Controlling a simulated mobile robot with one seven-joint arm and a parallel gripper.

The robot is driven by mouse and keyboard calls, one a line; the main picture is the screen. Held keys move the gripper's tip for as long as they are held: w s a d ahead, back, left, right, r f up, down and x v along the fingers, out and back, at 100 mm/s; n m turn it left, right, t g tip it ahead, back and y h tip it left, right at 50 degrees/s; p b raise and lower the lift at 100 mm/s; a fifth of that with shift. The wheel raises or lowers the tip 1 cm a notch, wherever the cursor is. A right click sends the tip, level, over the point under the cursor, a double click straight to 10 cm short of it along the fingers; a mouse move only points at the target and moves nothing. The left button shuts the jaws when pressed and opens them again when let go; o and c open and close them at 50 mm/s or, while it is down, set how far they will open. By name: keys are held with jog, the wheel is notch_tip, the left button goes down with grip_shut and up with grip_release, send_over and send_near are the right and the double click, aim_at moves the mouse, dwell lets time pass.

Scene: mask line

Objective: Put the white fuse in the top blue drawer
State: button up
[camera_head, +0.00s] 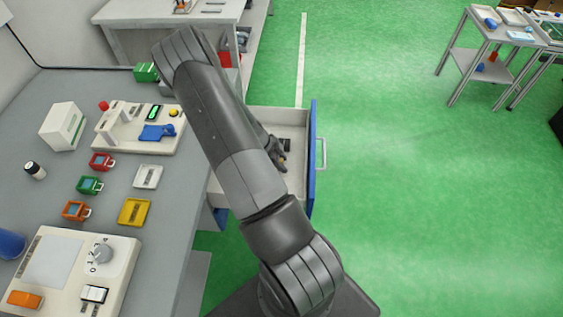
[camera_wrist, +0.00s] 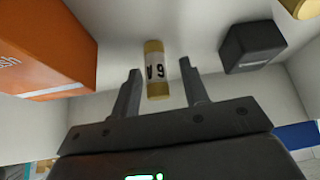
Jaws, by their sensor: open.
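The white fuse (camera_wrist: 156,70) has gold end caps and the marking "9 V". In the wrist view it lies on or just above the white floor of the open blue-fronted drawer (camera_head: 313,150). My gripper (camera_wrist: 162,76) is open, with a finger on each side of the fuse and a gap showing on both sides. In the head view my gripper (camera_head: 280,160) is down inside the drawer, and my arm hides part of the drawer. The fuse cannot be made out in the head view.
Inside the drawer are an orange box (camera_wrist: 50,50), a dark block (camera_wrist: 252,46) and a second gold-coloured end (camera_wrist: 300,6). The grey workbench (camera_head: 125,180) left of the drawer holds several small devices and a control panel (camera_head: 70,268).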

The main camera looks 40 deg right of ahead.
jog(key=v, duration=0.7)
jog(key=shift+r, duration=0.3)
jog(key=shift+w, duration=0.15)
